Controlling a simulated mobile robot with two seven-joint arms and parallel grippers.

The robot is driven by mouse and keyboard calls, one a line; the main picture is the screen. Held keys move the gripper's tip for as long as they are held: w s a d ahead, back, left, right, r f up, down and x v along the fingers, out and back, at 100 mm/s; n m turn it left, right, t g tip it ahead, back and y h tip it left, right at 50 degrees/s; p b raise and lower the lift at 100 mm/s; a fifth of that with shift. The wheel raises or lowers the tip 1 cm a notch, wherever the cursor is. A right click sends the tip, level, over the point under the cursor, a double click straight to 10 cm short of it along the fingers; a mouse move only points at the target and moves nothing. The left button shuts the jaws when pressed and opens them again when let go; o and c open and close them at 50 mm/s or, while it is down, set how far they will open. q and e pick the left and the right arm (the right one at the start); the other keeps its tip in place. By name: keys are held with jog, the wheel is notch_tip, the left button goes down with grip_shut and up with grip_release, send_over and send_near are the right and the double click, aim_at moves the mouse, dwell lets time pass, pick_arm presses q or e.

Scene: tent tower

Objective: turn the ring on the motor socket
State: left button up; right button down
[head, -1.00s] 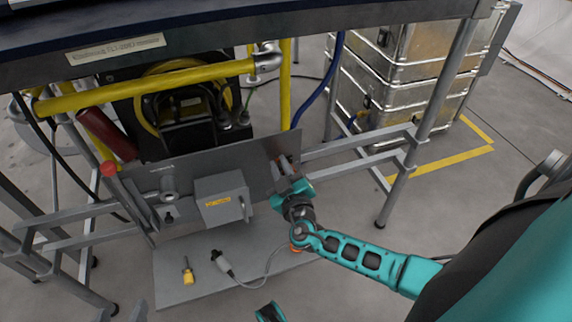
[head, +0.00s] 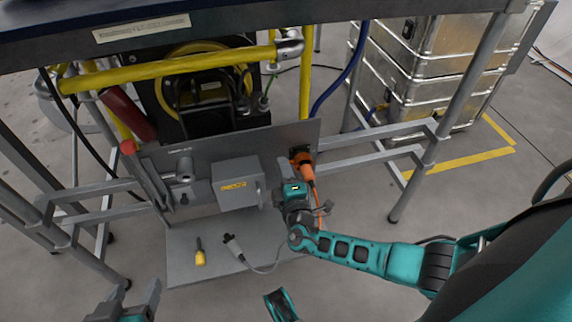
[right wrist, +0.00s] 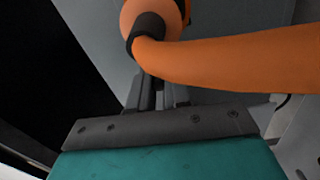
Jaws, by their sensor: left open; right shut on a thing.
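An orange plug with its cable (head: 303,168) sits at the motor socket (head: 302,153), near the right end of the grey panel. My right gripper (head: 290,180) is just below and left of it in the head view. In the right wrist view the orange cable (right wrist: 235,62) crosses above my right gripper (right wrist: 157,85). A black ring (right wrist: 147,30) circles the orange body at its fingertips. The fingers are close together and seem shut on this ring; the contact is partly hidden. My left gripper (head: 130,300) is open and empty at the lower left, apart from the panel.
A grey box (head: 236,184) with a yellow label is on the panel (head: 215,150). A yellow-handled tool (head: 200,255) and a grey cabled connector (head: 234,245) lie on the plate (head: 190,275) below. Frame bars and metal cases (head: 415,75) stand to the right.

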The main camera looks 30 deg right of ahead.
jog(key=shift+w+d+f+n, duration=0.1)
jog(key=shift+f+n, duration=0.25)
jog(key=shift+n, duration=0.45)
jog(key=shift+w+d+f+n, duration=0.1)
jog(key=shift+f+n, duration=0.2)
jog(key=shift+n, duration=0.5)
jog(key=c, duration=1.4)
grip_release()
jog(key=shift+a, duration=0.1)
jog(key=o, duration=0.3)
jog(key=shift+s+a+f, duration=0.1)
jog(key=shift+a+f, duration=0.05)
jog(key=shift+s, duration=0.1)
